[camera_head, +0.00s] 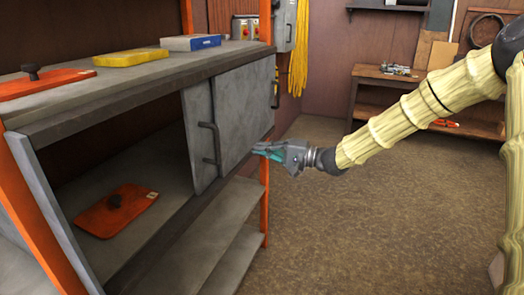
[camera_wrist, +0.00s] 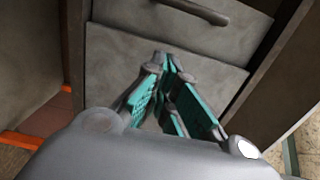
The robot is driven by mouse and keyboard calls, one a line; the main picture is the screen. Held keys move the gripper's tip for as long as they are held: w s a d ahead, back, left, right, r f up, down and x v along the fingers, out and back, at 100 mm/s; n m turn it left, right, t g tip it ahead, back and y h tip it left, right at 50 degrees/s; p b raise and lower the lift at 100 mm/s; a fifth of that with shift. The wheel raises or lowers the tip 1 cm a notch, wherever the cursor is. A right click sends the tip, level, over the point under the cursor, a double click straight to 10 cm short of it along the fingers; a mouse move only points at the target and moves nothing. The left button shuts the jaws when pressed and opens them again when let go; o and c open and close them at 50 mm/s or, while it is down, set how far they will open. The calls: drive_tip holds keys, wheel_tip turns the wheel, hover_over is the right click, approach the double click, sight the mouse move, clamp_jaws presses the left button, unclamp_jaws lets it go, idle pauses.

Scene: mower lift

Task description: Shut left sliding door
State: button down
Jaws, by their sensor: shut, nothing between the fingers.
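The left sliding door (camera_head: 200,136) is a grey panel slid to the right, mostly overlapped by the right sliding door (camera_head: 245,108). A dark bar handle (camera_head: 217,145) stands on the left door. The left half of the cabinet is open. My gripper (camera_head: 258,150), with teal finger pads, is near the lower right corner of the right door, right of the left door's handle and apart from it. In the wrist view its fingertips (camera_wrist: 168,62) are together and empty. A dark handle (camera_wrist: 195,10) on a grey panel shows beyond them; which door it belongs to is unclear.
Another orange plate (camera_head: 42,82), a yellow tray (camera_head: 130,57) and a blue-white box (camera_head: 191,42) are on the cabinet top. An orange post (camera_head: 264,200) stands at the right end. The floor (camera_head: 350,230) is clear.

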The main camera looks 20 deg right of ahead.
drive_tip(key=w+a+p, duration=0.1)
drive_tip(key=a, duration=0.8)
drive_tip(key=shift+w+p, duration=0.25)
drive_tip(key=shift+p, duration=0.05)
